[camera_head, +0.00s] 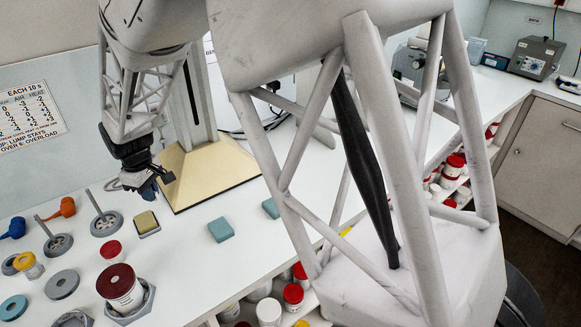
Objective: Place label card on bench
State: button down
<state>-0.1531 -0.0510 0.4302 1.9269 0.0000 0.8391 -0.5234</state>
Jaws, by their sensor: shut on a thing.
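My gripper (150,184) hangs over the back left of the white bench (195,275), in front of the cream base of a stand. It is shut on a small dark blue thing (150,191) at its fingertips, above the bench. The thing is small and partly hidden by the fingers, so I cannot tell whether it is the label card. No other label card can be made out on the bench.
A yellow block (147,221) on a small tray is just below my gripper. Two teal blocks (221,230) lie to the right. A dark-red-lidded jar (120,288), grey discs and orange and blue tools stand left. The bench between the jar and my arm is clear.

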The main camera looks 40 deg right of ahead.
jog(key=d+m, duration=0.1)
jog(key=d, duration=0.5)
jog(key=d+m, duration=0.1)
jog(key=d, duration=0.5)
jog(key=d+m, duration=0.2)
jog(key=d, duration=0.4)
jog(key=shift+s+d+r, duration=0.1)
jog(key=shift+d, duration=0.2)
jog(key=s+d+m, duration=0.1)
jog(key=d, duration=0.4)
jog(key=s+d+m, duration=0.1)
jog(key=s+d, duration=0.1)
jog(key=d, duration=0.4)
jog(key=s+d+f+m, duration=0.1)
jog(key=d, duration=0.4)
jog(key=shift+s+d+f+m, duration=0.1)
jog(key=shift+s+d+m, duration=0.1)
jog(key=shift+d+m, duration=0.15)
jog(key=shift+s+d+f, duration=0.1)
jog(key=shift+d+f, duration=0.1)
jog(key=shift+d, duration=0.35)
